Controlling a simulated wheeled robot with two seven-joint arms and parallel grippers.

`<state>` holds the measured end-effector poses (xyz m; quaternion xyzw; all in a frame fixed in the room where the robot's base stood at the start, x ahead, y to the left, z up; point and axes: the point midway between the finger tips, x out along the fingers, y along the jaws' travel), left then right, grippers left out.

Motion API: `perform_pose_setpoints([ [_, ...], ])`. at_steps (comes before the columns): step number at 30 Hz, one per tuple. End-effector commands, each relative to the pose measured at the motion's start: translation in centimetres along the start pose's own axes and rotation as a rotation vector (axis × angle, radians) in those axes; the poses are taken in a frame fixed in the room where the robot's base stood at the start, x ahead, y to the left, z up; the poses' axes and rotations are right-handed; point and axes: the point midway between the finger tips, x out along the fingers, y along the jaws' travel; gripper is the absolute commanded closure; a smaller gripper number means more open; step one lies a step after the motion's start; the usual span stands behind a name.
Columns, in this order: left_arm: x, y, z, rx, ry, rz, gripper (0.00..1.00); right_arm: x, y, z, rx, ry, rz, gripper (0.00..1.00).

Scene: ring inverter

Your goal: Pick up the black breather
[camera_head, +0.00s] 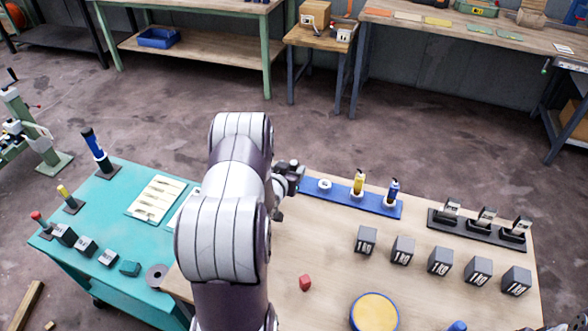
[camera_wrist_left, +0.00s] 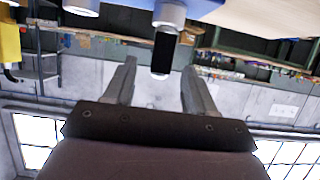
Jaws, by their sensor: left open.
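The black breather (camera_wrist_left: 165,50) shows in the left wrist view, which looks upside down. It is a dark cylinder with a pale tip, set in a white ring holder (camera_wrist_left: 172,12). My left gripper (camera_wrist_left: 159,68) is open, with one finger on each side of the breather in the picture; I cannot tell how far in front of the fingertips it is. In the head view my left gripper (camera_head: 292,178) is at the left end of the blue rack (camera_head: 340,194) and hides the breather there. My right gripper is not in view.
The rack has an empty white ring (camera_head: 324,185), a yellow bottle (camera_head: 358,184) and a blue bottle (camera_head: 392,193). A teal table (camera_head: 110,195) adjoins at left.

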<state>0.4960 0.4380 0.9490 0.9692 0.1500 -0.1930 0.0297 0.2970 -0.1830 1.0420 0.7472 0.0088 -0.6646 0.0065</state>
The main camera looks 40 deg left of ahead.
Motion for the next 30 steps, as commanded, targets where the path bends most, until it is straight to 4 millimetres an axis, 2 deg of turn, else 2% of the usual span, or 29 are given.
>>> perform_pose_setpoints([
  [2, 1.4, 0.0, -0.1, 0.0, -0.002, 0.001, 0.45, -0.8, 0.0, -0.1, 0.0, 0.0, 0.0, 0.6],
  [6, 3.5, -0.1, 0.0, -0.001, -0.001, 0.0, 0.45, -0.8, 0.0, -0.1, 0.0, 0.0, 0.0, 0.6],
  [13, 3.8, -0.1, 0.1, -0.001, -0.001, 0.0, 0.45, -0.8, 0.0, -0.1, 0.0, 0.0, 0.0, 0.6],
  [14, 3.8, -0.1, 0.1, -0.001, -0.001, 0.0, 0.51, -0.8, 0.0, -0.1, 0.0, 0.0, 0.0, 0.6],
  [18, 3.8, -0.1, 0.1, -0.001, -0.001, 0.0, 0.97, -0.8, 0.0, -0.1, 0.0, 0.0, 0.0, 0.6],
  [19, 3.8, -0.1, 0.1, -0.001, -0.001, 0.0, 1.0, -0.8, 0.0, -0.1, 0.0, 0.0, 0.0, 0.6],
  [26, 3.7, -0.1, 0.1, 0.0, 0.0, 0.0, 1.0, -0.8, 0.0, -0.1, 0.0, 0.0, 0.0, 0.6],
  [30, 3.5, -0.1, -0.6, 0.0, 0.003, 0.0, 1.0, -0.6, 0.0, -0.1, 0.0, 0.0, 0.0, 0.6],
])
